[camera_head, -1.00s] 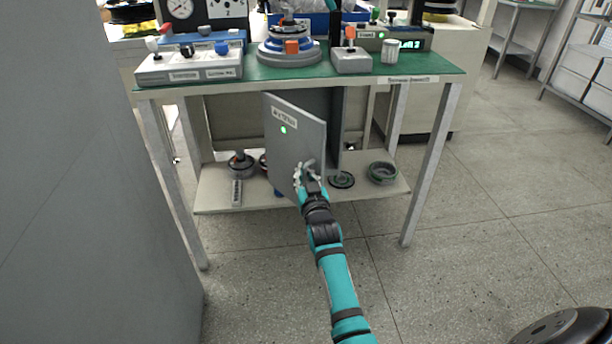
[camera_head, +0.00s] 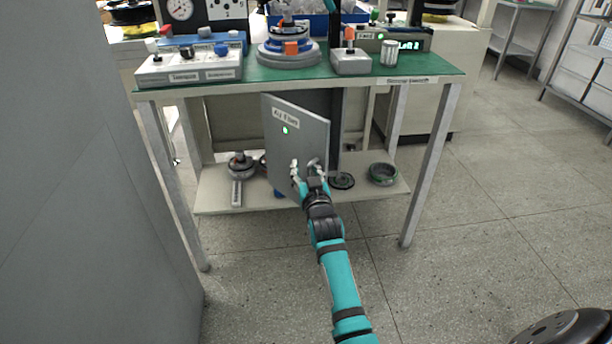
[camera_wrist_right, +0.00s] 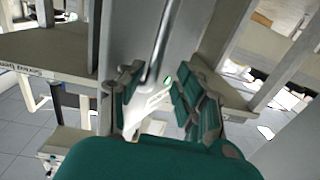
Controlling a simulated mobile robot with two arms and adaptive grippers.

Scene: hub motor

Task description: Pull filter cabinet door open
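The filter cabinet door (camera_head: 290,140) is a grey panel with a white label and a small green light. It stands ajar, swung out at an angle under the green-topped bench. My right gripper (camera_head: 308,172) is at the lower right part of the door's front, with its fingers spread apart. In the wrist view a grey bar-like door handle (camera_wrist_right: 161,42) runs between the two separated fingers of my right gripper (camera_wrist_right: 158,98), with gaps visible beside it. The door's inside is hidden from the head view. My left gripper is out of view.
The bench (camera_head: 350,86) carries control boxes and a blue-and-grey motor part (camera_head: 289,45). Its lower shelf (camera_head: 215,198) holds a round part (camera_head: 241,165) on the left and a ring (camera_head: 382,173) on the right.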

